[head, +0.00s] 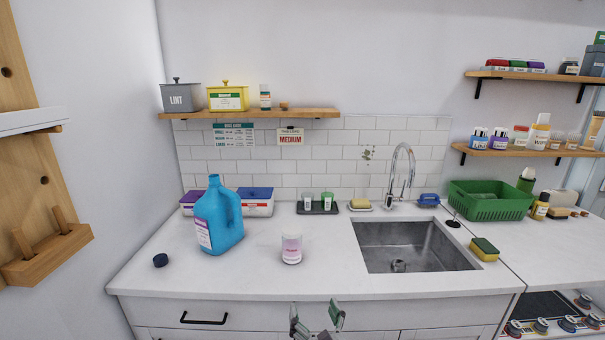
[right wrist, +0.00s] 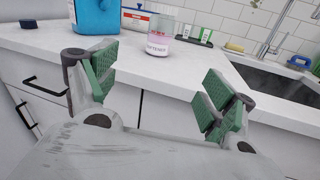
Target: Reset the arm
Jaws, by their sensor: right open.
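My right gripper (head: 316,318) shows at the bottom middle of the head view, in front of the counter's front edge. In the right wrist view its two green-padded fingers (right wrist: 160,95) stand wide apart with nothing between them. A white and pink cup labelled as softener (right wrist: 159,36) stands on the counter beyond the fingers; it also shows in the head view (head: 291,249). A blue jug (head: 219,222) stands upright to the left of the cup, with a dark cap (head: 160,260) lying apart from it. My left gripper is not in view.
A white counter (head: 330,280) holds a sink (head: 405,247) with a faucet (head: 402,175), a yellow-green sponge (head: 484,249) and a green basket (head: 490,200). Below are drawers with a black handle (head: 204,318). Wooden shelves (head: 255,114) hang above. The counter's front middle is clear.

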